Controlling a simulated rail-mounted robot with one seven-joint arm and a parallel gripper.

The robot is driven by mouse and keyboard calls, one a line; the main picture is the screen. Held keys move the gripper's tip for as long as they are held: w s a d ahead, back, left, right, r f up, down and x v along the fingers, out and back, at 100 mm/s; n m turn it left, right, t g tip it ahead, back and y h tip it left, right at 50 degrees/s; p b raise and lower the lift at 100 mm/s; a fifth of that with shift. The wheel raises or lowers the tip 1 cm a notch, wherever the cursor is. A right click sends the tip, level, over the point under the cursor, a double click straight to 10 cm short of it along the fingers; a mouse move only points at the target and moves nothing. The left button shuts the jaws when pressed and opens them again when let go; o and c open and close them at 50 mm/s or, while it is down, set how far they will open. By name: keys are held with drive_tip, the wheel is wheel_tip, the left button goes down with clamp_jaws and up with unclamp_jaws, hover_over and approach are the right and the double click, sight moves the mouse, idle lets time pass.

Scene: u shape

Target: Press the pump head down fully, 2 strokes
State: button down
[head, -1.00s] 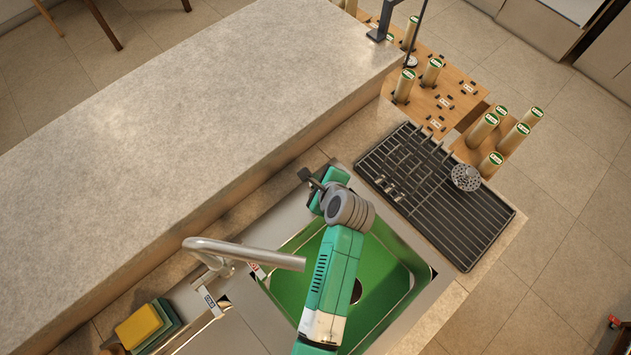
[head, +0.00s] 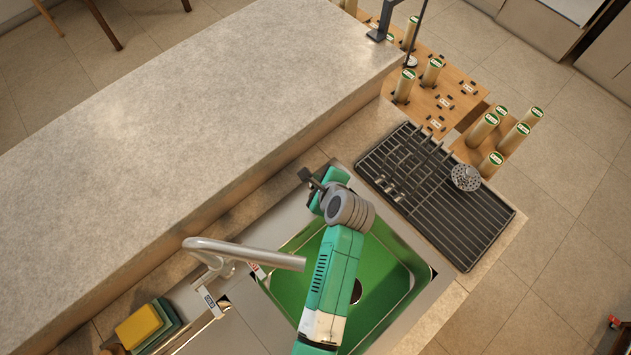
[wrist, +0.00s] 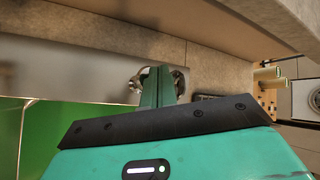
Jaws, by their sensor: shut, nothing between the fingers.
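My gripper (head: 332,180) is over the far edge of the sink in the head view, with its fingertips hidden under the hand. In the wrist view its two green fingers (wrist: 157,88) are pressed together with nothing between them. A small shiny metal part, apparently the pump head (wrist: 138,83), shows on both sides of the fingertips, at the steel rim by the wall. The fingers cover its middle. I cannot tell whether they touch it or how far down it is. In the head view I cannot make it out clearly.
The green sink basin (head: 391,300) lies under my arm, with a curved faucet (head: 245,252) to the left. A black drying rack (head: 455,215) is to the right. A raised stone counter (head: 190,110) runs behind. Sponges (head: 140,326) sit at lower left.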

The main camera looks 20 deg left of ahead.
drive_tip(key=shift+f, duration=0.1)
drive_tip(key=shift+f, duration=0.35)
drive_tip(key=shift+f+b, duration=0.65)
drive_tip(key=shift+f, duration=0.4)
idle(1.2)
drive_tip(key=shift+r+p, duration=1.45)
drive_tip(key=shift+p, duration=0.05)
wheel_tip(320, 180, up, 5)
drive_tip(key=p, duration=0.5)
drive_tip(key=shift+r, duration=0.15)
